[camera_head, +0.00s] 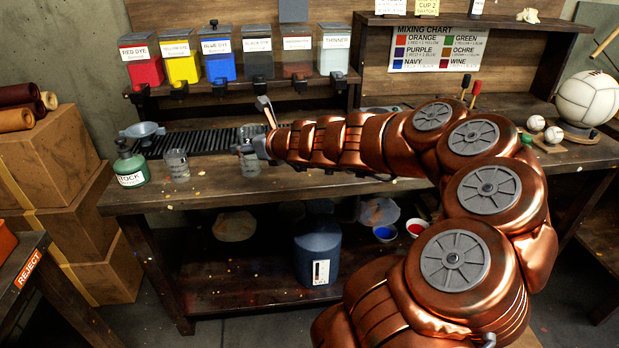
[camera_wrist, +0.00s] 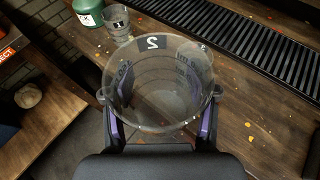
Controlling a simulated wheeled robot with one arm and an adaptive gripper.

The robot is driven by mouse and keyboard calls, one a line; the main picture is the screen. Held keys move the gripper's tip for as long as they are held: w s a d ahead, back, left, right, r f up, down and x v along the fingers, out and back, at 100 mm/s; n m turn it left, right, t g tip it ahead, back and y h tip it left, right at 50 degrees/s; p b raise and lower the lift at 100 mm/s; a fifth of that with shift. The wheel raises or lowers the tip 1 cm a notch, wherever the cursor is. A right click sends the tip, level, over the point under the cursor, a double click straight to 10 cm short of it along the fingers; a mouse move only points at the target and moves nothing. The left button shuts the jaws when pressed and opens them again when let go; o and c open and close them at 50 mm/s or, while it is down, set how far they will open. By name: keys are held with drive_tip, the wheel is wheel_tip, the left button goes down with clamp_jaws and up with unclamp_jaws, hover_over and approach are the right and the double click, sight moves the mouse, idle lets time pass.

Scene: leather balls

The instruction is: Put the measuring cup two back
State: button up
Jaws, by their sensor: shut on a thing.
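Measuring cup two (camera_wrist: 158,85) is a clear glass marked "2" near its rim, and it fills the middle of the wrist view. My gripper (camera_wrist: 160,120) is shut on it, with a finger on each side. In the head view the cup (camera_head: 247,162) is at the front part of the workbench, partly hidden by my gripper (camera_head: 258,148). I cannot tell whether its base touches the bench. It looks empty. Another clear cup marked "1" (camera_wrist: 128,22) stands on the bench to the left, and it also shows in the head view (camera_head: 177,165).
A green stock bottle (camera_head: 131,166) and a grey funnel (camera_head: 142,131) stand left of the cups. A black ribbed drip rack (camera_head: 205,140) runs behind them. Several dye dispensers (camera_head: 220,58) line the shelf above. The bench front edge (camera_head: 230,190) is close.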

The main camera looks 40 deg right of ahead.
drive_tip(key=s+d+f+m+h+b, duration=0.35)
drive_tip(key=s+d+f+b, duration=0.35)
drive_tip(key=s+d, duration=0.45)
drive_tip(key=shift+h, duration=0.25)
drive_tip(key=w+d, duration=0.3)
drive_tip(key=w, duration=0.1)
drive_tip(key=w+d+f, duration=0.1)
drive_tip(key=w+d, duration=0.2)
drive_tip(key=w, duration=0.2)
drive_tip(key=w+d, duration=0.4)
drive_tip(key=shift+w+f+p, duration=0.15)
drive_tip(key=shift+f+p, duration=0.1)
drive_tip(key=shift+p, duration=0.1)
drive_tip(key=shift+f+b, duration=0.85)
drive_tip(key=shift+f, duration=0.9)
drive_tip(key=shift+f, duration=0.2)
drive_tip(key=o, duration=1.2)
drive_tip(key=shift+o, duration=0.2)
drive_tip(key=shift+r, duration=0.15)
